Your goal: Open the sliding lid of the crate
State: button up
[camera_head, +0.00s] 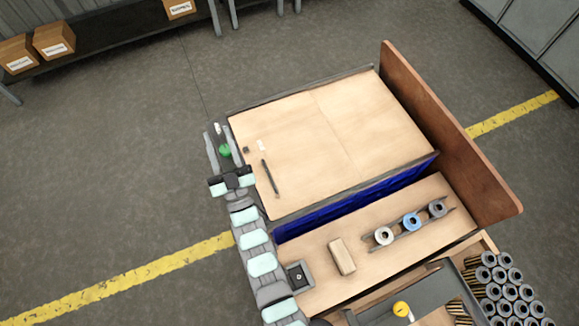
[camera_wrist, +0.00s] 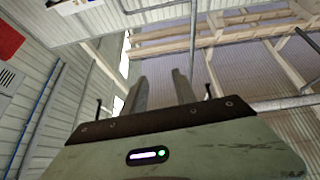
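The crate's lid looks to be the wide pale wooden board (camera_head: 345,125), with a seam across it and a dark bar-like handle (camera_head: 270,177) near its left side. A deep blue band (camera_head: 345,204) shows along the lid's near edge; I cannot tell whether it is the crate's wall or its inside. My gripper (camera_head: 217,136) is beyond the left edge of the board, apart from the handle. Its two fingers are spread and empty. In the wrist view the gripper (camera_wrist: 160,84) points toward walls and roof beams, with no crate in sight.
A brown upright panel (camera_head: 445,130) stands along the right side. On the near wooden surface (camera_head: 315,262) are a beige block (camera_head: 342,256) and a rack (camera_head: 408,234) with three ring-ended cartridges. Many cartridges (camera_head: 508,290) stand at bottom right. The floor left of the board is clear.

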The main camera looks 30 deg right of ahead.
jog(key=w+d+f+g+p, duration=0.2)
jog(key=w+d+f+g, duration=0.45)
jog(key=w+d, duration=0.2)
jog(key=g+y+p, duration=0.7)
jog(key=g, duration=1)
send_near(270, 175)
jog(key=shift+n, duration=0.3)
jog(key=f, duration=0.2)
jog(key=a+f, duration=0.1)
jog(key=f, duration=0.4)
jog(key=shift+a+f, duration=0.15)
jog(key=shift+f, duration=0.2)
grip_shut()
